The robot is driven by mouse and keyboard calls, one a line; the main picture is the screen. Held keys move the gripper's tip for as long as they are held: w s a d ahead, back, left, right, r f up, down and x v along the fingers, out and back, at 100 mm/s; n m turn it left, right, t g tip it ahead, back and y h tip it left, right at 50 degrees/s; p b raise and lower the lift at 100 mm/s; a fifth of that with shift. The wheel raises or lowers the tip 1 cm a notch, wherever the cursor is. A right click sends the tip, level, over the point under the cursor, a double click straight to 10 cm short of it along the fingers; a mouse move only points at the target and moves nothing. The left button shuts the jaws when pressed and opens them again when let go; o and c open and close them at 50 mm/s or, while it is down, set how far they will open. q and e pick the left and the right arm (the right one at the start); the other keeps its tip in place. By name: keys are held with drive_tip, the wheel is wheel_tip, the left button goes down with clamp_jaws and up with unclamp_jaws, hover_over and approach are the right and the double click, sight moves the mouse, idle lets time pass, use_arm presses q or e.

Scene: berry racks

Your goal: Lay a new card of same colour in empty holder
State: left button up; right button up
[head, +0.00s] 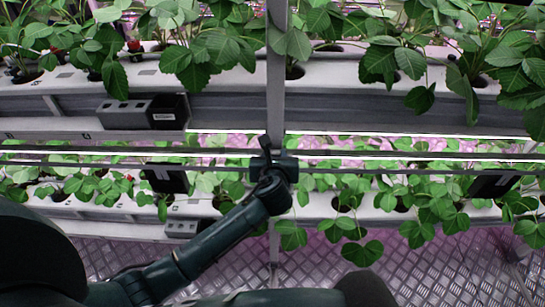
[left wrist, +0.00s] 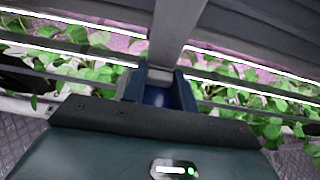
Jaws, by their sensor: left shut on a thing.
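My left gripper (head: 265,148) is raised in front of the upright post between the two rack levels. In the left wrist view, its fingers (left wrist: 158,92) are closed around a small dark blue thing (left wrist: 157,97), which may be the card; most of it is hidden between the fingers. In the head view the held thing cannot be made out. A grey holder with square openings (head: 122,113) sits on the upper rack's front ledge, beside a black box with a white label (head: 168,112). Which holder is the empty one cannot be told. My right gripper is not in view.
Strawberry plants fill the white upper gutter (head: 230,72) and the lower gutter (head: 320,207). Black panels hang at the lower level, left (head: 165,178) and right (head: 493,184). Another grey block (head: 182,228) sits below. The metal post (head: 276,70) stands right by the gripper.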

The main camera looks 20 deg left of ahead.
use_arm(q)
drive_tip(key=shift+f, duration=0.1)
drive_tip(key=o, duration=0.9)
drive_tip(key=shift+o, duration=0.2)
drive_tip(key=shift+r, duration=0.2)
drive_tip(key=p+v, duration=0.1)
drive_tip(key=v, duration=1.1)
drive_tip(key=shift+f, duration=0.2)
